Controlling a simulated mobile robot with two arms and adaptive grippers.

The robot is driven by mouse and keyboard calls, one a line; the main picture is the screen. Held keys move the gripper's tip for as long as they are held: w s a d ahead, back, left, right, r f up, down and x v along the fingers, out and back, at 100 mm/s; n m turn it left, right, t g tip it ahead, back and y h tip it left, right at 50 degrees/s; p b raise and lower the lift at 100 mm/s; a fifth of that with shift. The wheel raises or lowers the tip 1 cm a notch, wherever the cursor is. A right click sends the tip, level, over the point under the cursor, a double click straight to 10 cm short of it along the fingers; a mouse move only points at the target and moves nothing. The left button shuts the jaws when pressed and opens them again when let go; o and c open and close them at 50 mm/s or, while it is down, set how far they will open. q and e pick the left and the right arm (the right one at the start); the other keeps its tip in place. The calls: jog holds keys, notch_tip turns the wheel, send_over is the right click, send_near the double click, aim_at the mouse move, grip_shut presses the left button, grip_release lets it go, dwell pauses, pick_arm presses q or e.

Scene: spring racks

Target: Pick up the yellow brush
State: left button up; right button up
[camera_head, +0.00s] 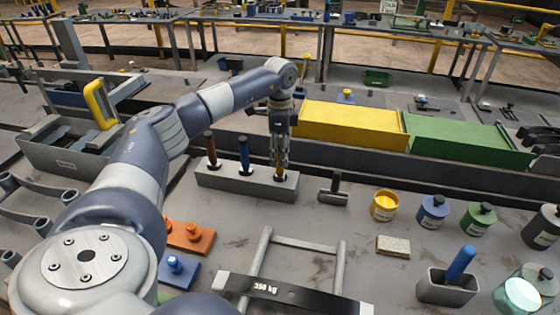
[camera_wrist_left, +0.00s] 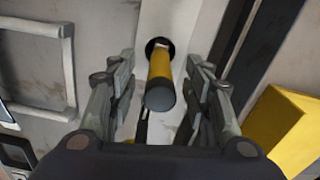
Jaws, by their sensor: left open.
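The yellow brush (camera_wrist_left: 160,75) stands upright in a hole of the grey holder block (camera_head: 225,178). In the left wrist view its yellow handle with a dark end lies between the open fingers of my left gripper (camera_wrist_left: 158,100), and I see a gap on both sides. In the head view my left gripper (camera_head: 280,150) comes down over the right end of the block, and a bit of the yellow brush (camera_head: 279,172) shows below it. A brown-handled brush (camera_head: 212,150) and a blue-handled brush (camera_head: 244,155) stand in the same block. The brush head is hidden. My right gripper does not show.
A yellow bin (camera_head: 350,125) and a green bin (camera_head: 465,142) stand behind. A black-handled tool (camera_head: 334,188) is right of the block. A yellow tin (camera_head: 384,206) and several bottles stand farther right. A metal frame marked 350 kg (camera_head: 290,293) lies in front.

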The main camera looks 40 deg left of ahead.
pick_arm(q)
jog(key=c, duration=0.8)
grip_shut()
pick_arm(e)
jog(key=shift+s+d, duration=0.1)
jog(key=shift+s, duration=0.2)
pick_arm(q)
jog(key=shift+r, duration=0.1)
